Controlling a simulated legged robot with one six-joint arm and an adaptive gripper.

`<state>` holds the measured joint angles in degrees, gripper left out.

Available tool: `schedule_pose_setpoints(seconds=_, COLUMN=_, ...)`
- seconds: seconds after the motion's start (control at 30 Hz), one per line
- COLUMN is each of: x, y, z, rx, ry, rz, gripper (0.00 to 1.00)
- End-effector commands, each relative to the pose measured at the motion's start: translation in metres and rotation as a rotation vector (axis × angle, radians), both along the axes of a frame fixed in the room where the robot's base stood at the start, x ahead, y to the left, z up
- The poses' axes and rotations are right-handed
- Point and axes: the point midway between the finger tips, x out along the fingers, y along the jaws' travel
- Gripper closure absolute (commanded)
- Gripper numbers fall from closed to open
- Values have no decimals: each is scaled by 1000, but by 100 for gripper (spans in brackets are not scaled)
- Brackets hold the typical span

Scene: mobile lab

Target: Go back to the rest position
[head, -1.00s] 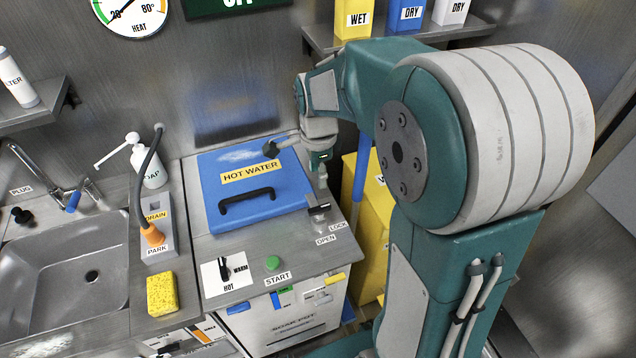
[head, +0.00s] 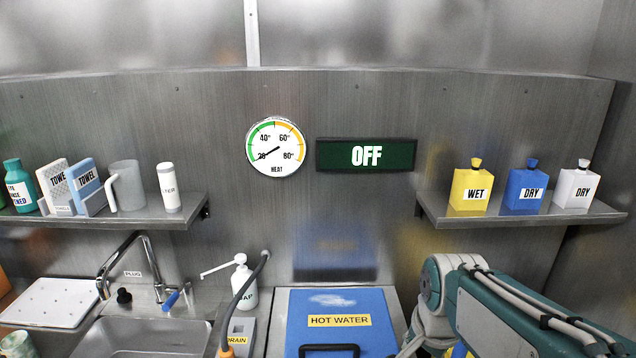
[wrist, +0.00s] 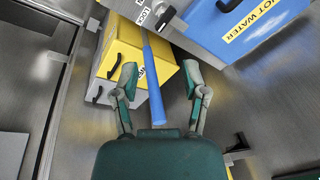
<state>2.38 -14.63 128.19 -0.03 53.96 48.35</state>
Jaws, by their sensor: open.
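My gripper (wrist: 163,85) shows in the wrist view with its two green fingers spread apart and nothing between them touching either one. A blue pole (wrist: 154,85) and a yellow box (wrist: 116,45) lie beyond the fingers. In the head view my arm is at the lower right, right of the blue hot water lid (head: 372,304), and the gripper itself is out of frame. The lid is down, with a black handle (head: 329,350) at its front. The lid also shows at the upper right of the wrist view (wrist: 210,28).
A sink (head: 140,338) and soap bottle (head: 243,285) are left of the lid. Wall shelves hold bottles, with a yellow WET bottle (head: 470,188) on the right one. A heat dial (head: 276,147) and an OFF display (head: 366,155) are on the back wall.

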Motion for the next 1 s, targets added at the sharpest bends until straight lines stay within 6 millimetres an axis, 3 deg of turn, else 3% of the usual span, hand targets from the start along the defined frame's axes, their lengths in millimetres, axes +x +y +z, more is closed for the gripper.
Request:
schedule_pose_setpoints(seconds=0.2, x=-51, y=8, z=24, rx=-115, ry=-131, rz=398, gripper=43)
schedule_pose_setpoints(seconds=0.43, x=-90, y=13, z=31, rx=-255, ry=-231, rz=741, gripper=43)
schedule_pose_setpoints(seconds=0.6, x=-100, y=14, z=31, rx=-299, ry=-252, rz=833, gripper=43)
schedule_pose_setpoints(seconds=1.0, x=-100, y=14, z=31, rx=-300, ry=-252, rz=837, gripper=43)
